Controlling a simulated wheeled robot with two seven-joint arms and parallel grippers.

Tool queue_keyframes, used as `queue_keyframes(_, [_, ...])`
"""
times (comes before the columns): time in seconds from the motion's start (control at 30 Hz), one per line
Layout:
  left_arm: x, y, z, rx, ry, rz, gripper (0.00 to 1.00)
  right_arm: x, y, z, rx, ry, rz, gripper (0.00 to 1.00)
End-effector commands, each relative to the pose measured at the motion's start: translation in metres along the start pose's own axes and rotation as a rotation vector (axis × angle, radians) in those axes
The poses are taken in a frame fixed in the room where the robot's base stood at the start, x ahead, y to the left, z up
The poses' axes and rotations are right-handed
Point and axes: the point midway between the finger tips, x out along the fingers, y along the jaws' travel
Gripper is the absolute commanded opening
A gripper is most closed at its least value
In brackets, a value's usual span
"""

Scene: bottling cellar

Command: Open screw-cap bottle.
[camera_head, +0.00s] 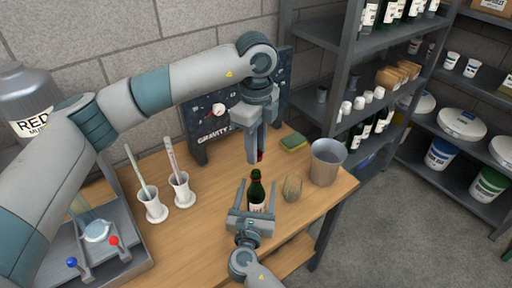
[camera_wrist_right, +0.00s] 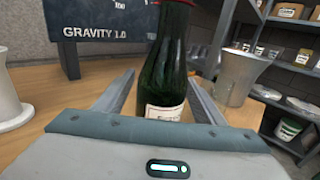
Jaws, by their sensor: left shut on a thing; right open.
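The dark green bottle (camera_head: 257,189) with a pale label stands upright on the wooden table. It also fills the middle of the right wrist view (camera_wrist_right: 168,75). My left gripper (camera_head: 259,156) points down above the bottle and is shut on a small red cap (camera_head: 260,157). The cap appears apart from the bottle mouth, with a small gap. My right gripper (camera_head: 257,183) is open, with one finger on each side of the bottle. A bit of red shows at the neck at the top edge of the right wrist view; what it belongs to is unclear.
A grey bucket (camera_head: 327,162), a brownish lump (camera_head: 292,188) and a green-yellow sponge (camera_head: 294,141) are right of the bottle. Two white stands (camera_head: 153,208) (camera_head: 182,191) with tubes are left. A dark gravity board (camera_head: 200,137) stands behind. Shelves (camera_head: 346,75) rise at the right.

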Motion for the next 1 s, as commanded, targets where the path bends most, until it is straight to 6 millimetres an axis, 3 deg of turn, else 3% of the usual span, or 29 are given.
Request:
queue_keyframes(0.27, [0.006,0.0,0.0,0.0,0.0,0.0,0.0,-0.025,0.0,-0.003,0.001,0.002,0.001,0.64])
queue_keyframes(0.7, [0.021,0.0,0.0,0.0,0.0,0.0,0.0,-0.099,0.0,-0.003,0.002,0.002,0.0,0.64])
queue_keyframes(1.0, [0.024,0.0,0.0,0.0,0.0,0.0,0.0,-0.118,0.0,-0.001,0.0,0.001,0.0,0.64])
